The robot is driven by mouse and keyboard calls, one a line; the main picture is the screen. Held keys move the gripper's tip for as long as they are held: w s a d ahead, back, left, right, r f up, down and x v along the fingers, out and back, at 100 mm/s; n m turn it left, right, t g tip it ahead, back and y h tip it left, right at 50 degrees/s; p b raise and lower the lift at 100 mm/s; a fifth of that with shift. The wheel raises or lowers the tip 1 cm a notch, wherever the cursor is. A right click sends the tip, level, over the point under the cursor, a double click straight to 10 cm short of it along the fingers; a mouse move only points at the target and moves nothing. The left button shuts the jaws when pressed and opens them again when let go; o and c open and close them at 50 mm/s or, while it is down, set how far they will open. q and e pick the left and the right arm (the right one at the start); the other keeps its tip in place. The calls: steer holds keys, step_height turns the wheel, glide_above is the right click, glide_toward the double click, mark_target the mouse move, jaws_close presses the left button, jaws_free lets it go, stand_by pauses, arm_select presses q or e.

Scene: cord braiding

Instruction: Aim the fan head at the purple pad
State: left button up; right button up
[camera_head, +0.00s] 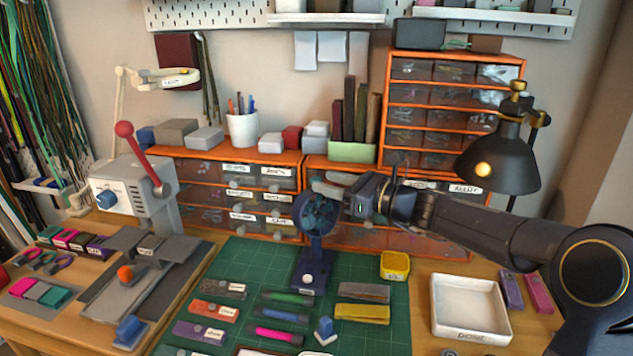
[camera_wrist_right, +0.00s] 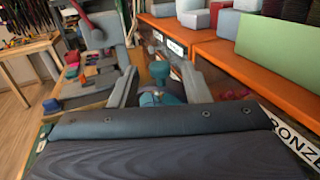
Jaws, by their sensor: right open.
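The small dark blue fan has a round caged head (camera_head: 316,213) on a post above a flat base (camera_head: 309,279) on the green mat. My right gripper (camera_head: 328,186) is open at the upper right of the fan head, overlapping it in the head view; I cannot tell whether they touch. In the right wrist view, a teal part, likely of the fan (camera_wrist_right: 160,74), shows between the spread fingers (camera_wrist_right: 158,88). A purple labelled pad (camera_head: 200,332) lies at the front left of the mat. Another purple labelled piece (camera_head: 98,248) lies on the table at far left. My left gripper is out of view.
Several coloured strips lie in front of the fan on the mat (camera_head: 245,262). A yellow box (camera_head: 395,266) and a white tray (camera_head: 471,313) stand to the right. Orange drawer units (camera_head: 225,156) close off the back. A lever press (camera_head: 137,190) stands at left.

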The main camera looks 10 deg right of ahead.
mark_target(316, 178)
steer(key=x, duration=0.4)
steer(key=c, duration=0.9)
